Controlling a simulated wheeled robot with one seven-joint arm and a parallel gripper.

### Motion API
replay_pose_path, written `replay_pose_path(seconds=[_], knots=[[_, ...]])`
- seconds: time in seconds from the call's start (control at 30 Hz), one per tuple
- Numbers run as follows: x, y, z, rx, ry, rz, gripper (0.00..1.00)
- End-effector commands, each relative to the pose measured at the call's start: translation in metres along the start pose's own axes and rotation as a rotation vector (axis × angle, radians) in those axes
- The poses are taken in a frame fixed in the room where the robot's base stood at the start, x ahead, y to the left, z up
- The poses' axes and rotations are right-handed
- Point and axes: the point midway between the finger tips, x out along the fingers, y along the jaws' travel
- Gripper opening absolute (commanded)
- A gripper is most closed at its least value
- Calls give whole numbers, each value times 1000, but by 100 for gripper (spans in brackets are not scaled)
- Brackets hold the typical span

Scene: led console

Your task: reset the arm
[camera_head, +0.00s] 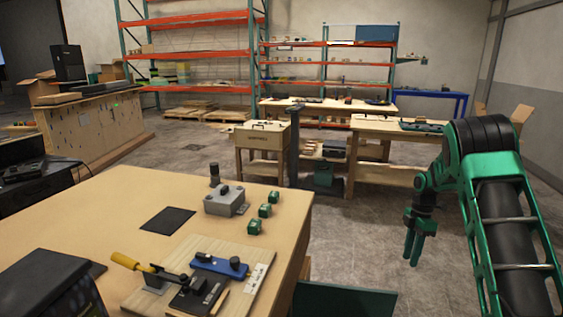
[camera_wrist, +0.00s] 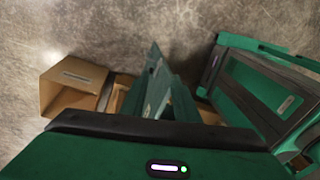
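My arm rises at the right of the head view, beyond the right side of the wooden table. My gripper (camera_head: 413,258) hangs from it over open floor, fingers pointing down. Its two green fingers look slightly apart, with nothing seen between them. The gripper is well clear of the table and the things on it.
The wooden table (camera_head: 120,191) holds a lever board (camera_head: 147,302), a grey box (camera_head: 226,203), several green blocks (camera_head: 264,211) and a black pad (camera_head: 168,220). Workbenches (camera_head: 393,130) and shelves (camera_head: 200,54) stand behind. The wrist view shows a cardboard box (camera_wrist: 72,88) on grey floor.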

Motion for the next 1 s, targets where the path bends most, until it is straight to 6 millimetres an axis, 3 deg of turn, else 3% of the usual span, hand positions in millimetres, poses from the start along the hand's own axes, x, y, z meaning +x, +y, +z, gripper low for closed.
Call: replay_pose_path(seconds=[0.03,0.2,0.5,0.73,1.0], knots=[[-18,-12,0,71,0,15,28],[-62,-56,0,329,2,47,28],[-119,-148,-7,774,19,95,28],[-143,-226,-16,1106,41,124,28],[-149,-320,-32,1484,70,151,28]])
